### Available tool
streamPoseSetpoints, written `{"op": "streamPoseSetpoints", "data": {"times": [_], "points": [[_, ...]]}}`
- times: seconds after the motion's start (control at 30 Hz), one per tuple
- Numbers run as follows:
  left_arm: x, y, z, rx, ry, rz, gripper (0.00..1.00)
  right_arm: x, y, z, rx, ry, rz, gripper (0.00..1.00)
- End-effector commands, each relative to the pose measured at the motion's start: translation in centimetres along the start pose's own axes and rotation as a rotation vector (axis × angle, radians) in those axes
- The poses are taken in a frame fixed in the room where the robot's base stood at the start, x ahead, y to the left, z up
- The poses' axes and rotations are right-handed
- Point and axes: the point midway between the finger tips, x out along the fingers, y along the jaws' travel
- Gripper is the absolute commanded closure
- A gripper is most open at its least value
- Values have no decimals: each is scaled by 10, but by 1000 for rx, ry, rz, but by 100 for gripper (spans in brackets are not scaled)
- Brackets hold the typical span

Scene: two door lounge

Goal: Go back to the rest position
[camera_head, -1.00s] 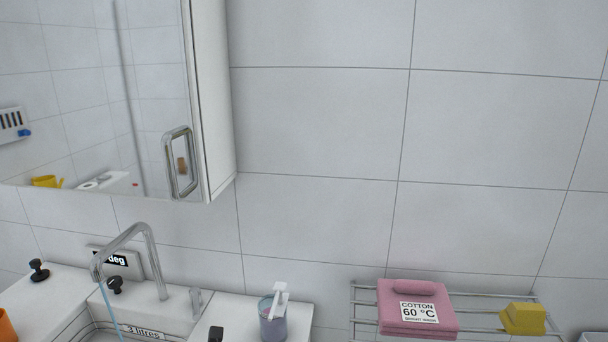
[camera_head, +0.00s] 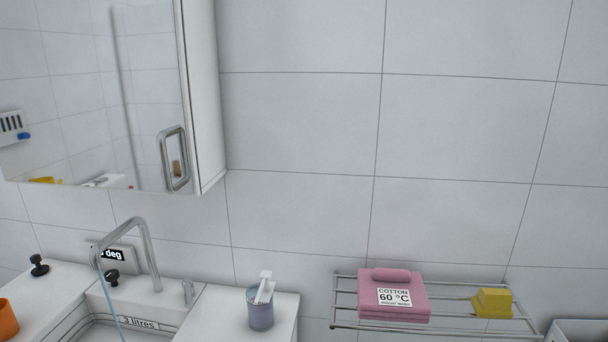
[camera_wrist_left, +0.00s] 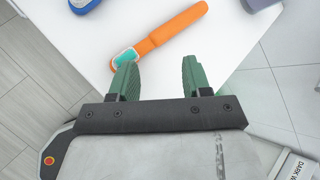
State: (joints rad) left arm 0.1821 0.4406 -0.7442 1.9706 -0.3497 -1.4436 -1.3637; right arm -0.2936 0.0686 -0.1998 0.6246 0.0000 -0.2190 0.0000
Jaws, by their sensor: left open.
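My left gripper (camera_wrist_left: 157,80) shows only in the left wrist view. Its two green fingers stand apart with nothing between them. An orange handled thing with a teal-and-white head (camera_wrist_left: 159,35) lies on a white surface (camera_wrist_left: 105,50) just beyond the fingertips. Its head end is near the left finger, and I cannot tell whether they touch. No gripper of mine shows in the head view, and my right gripper is in neither view.
The head view shows a mirrored cabinet (camera_head: 90,80), a running faucet (camera_head: 150,250) over a basin, a purple cup (camera_head: 261,312) with white items, and an orange cup (camera_head: 8,320). A wall rack (camera_head: 345,292) bears a pink towel (camera_head: 393,300) and a yellow block (camera_head: 492,302).

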Motion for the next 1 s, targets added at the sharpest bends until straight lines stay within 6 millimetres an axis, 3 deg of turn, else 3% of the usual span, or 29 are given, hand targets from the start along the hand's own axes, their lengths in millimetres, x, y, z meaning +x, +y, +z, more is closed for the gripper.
{"op": "streamPoseSetpoints", "data": {"times": [0.2, 0.3, 0.5, 0.9, 1.0], "points": [[-39, 41, -33, -589, 185, 137, 52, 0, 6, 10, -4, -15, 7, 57], [-60, 65, -41, -914, 239, 246, 52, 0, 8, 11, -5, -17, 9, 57], [-92, 104, -47, -1385, 250, 434, 52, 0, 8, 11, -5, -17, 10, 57], [-141, 162, -44, -1997, 118, 712, 52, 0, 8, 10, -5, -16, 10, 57], [-121, 165, -57, -1986, 115, 720, 52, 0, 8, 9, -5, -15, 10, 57]]}}
